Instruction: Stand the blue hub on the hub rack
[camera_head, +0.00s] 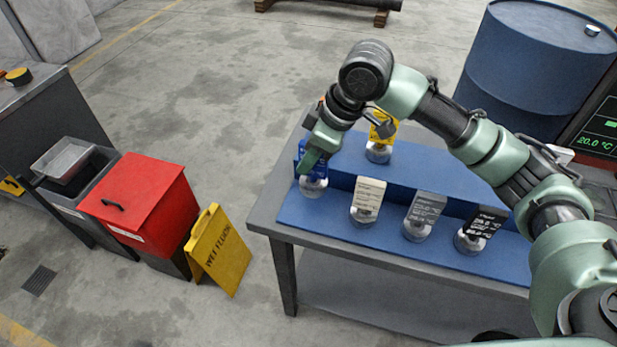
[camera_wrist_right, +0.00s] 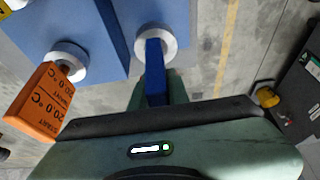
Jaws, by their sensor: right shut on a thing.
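The blue hub (camera_head: 314,186), a blue tag on a round silver base, is at the left end of the hub rack (camera_head: 390,232), a blue two-step stand on a grey table. My right gripper (camera_head: 312,162) is shut on its tag from above and partly hides it. In the right wrist view the blue hub (camera_wrist_right: 155,70) is between the fingers (camera_wrist_right: 156,92), its base overlapping the rack's edge (camera_wrist_right: 105,30). I cannot tell whether the base touches the rack. My left gripper is not in view.
White (camera_head: 367,195), grey (camera_head: 424,210) and black (camera_head: 482,226) hubs stand along the lower step. A yellow hub (camera_head: 381,140) stands on the upper step. An orange hub (camera_wrist_right: 45,98) is beside the blue one. A yellow floor sign (camera_head: 218,250) and red bin (camera_head: 140,200) stand left.

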